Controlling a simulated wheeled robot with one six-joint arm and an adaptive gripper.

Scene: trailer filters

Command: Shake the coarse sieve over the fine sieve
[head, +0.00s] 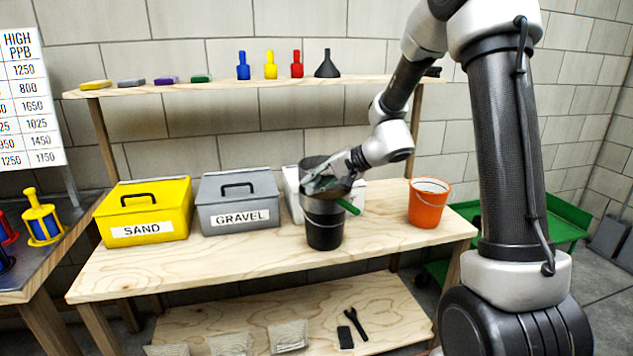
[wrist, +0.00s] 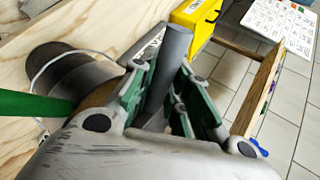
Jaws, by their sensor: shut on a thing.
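My gripper (head: 329,178) is above the black bucket (head: 325,232) on the workbench. I cannot tell whether the two sieves touch. The meshes are not visible.
The yellow SAND box (head: 146,212), grey GRAVEL box (head: 239,203) and a partly hidden white box (head: 292,188) stand left of and behind the bucket. An orange bucket (head: 428,205) stands to the right. A shelf (head: 225,84) with bottles and a funnel (head: 327,66) runs behind.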

